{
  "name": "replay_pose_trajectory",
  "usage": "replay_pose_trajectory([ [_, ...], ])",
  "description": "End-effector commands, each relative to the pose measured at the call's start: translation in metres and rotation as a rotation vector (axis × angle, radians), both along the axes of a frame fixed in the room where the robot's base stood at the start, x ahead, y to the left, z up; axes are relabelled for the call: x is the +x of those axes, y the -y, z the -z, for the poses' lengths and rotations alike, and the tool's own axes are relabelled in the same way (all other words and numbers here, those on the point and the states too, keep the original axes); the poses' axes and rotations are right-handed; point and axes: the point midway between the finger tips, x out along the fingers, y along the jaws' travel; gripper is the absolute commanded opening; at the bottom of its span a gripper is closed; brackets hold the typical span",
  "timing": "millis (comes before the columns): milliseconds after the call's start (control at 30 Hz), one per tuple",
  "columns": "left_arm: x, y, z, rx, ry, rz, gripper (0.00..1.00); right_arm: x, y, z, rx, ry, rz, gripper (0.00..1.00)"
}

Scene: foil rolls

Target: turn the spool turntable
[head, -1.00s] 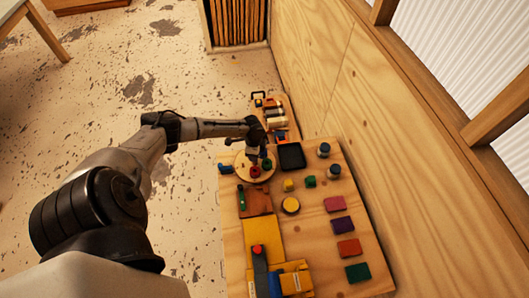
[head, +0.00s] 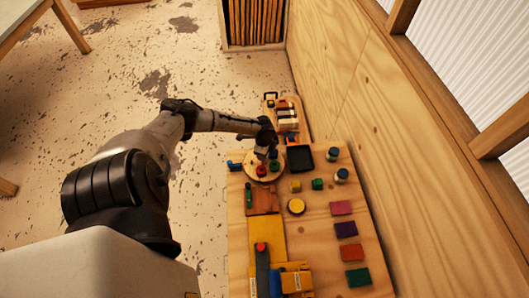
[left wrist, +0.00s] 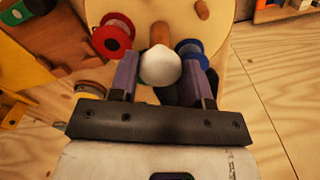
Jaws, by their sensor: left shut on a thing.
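The spool turntable (head: 250,173) is a round light-wood disc at the far left of the plywood table. It carries a red spool (head: 261,171), a green spool (head: 274,167) and a blue one. My left gripper (head: 266,153) reaches down over its far side. In the left wrist view my left gripper (left wrist: 160,85) is shut on a white round-topped knob (left wrist: 160,67), with a wooden peg (left wrist: 160,35) just behind it. The red spool (left wrist: 113,38) and blue spool (left wrist: 189,48) stand on either side on the disc (left wrist: 140,10). The fingers hide the knob's lower part. My right gripper is out of view.
A black tray (head: 299,158) is close to the disc's right. Jars (head: 341,175) and coloured pads (head: 347,229) stand farther right. A yellow-blue device (head: 291,282) is at the near end. A plywood wall (head: 400,150) runs along the right. Open floor lies left.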

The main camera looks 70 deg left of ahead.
Motion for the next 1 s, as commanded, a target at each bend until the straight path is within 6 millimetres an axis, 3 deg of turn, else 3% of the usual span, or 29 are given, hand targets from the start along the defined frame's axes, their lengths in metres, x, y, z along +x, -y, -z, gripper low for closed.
replay_pose_trajectory([
  [100,0.001,0.000,0.000,-0.001,0.002,-0.001,0.01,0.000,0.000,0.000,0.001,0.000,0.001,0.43],
  [133,0.001,0.001,0.000,-0.001,0.002,-0.001,0.47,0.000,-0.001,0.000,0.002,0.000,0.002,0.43],
  [367,0.000,0.000,0.000,-0.001,0.001,-0.001,0.69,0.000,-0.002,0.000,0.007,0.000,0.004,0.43],
  [733,0.000,0.000,-0.009,0.000,0.001,-0.001,0.69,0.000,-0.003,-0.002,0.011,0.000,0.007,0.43],
  [1000,0.000,-0.001,-0.057,0.002,0.001,0.003,0.69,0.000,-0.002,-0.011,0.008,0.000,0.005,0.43],
])
